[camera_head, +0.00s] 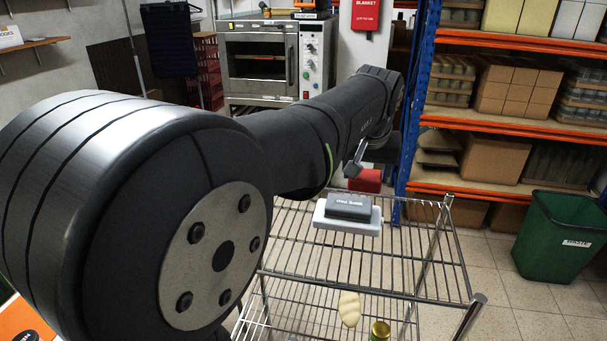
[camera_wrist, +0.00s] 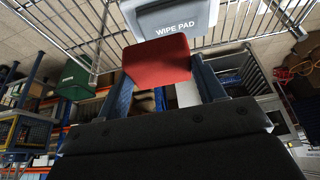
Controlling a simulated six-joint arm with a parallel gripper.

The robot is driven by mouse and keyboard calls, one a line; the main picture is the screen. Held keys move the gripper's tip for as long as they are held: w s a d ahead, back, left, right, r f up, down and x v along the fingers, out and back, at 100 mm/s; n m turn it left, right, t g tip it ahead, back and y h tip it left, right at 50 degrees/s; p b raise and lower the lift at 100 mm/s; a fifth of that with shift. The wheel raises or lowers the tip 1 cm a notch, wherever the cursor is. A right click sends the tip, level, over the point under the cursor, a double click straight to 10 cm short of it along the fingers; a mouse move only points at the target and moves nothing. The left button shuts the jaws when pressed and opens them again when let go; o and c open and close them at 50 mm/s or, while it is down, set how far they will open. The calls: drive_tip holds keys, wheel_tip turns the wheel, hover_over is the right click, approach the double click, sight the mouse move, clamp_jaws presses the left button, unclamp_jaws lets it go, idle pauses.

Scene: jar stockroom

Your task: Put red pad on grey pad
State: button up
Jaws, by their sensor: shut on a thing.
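The red pad (camera_wrist: 155,60) is held between the two fingers of my gripper (camera_wrist: 164,74) in the wrist view. In the head view the red pad (camera_head: 367,181) shows just behind the grey pad, partly covered by my gripper (camera_head: 357,165). The grey pad (camera_head: 347,207) is a dark grey block on a paler grey base, lying on the wire rack's top shelf. In the wrist view the grey pad (camera_wrist: 170,20) is cut by the top edge, with "WIPE PAD" lettering. The red pad looks apart from it; the exact gap is unclear.
The wire rack (camera_head: 400,270) has free room on its top shelf around the grey pad. A pale lumpy item (camera_head: 349,309) and a gold-lidded jar (camera_head: 380,330) are lower down. A blue upright (camera_head: 418,90) of the storage racking and a green bin (camera_head: 561,235) stand right.

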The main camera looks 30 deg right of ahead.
drive_tip(key=w, duration=0.1)
drive_tip(key=w+f, duration=0.2)
drive_tip(key=shift+w+a+f, duration=0.25)
drive_tip(key=shift+w, duration=0.15)
drive_tip(key=shift+f, duration=1.85)
drive_tip(key=shift+f, duration=0.2)
drive_tip(key=o, duration=0.9)
drive_tip(key=shift+o, duration=0.2)
drive_tip(key=shift+r, duration=0.1)
drive_tip(key=v, duration=1.2)
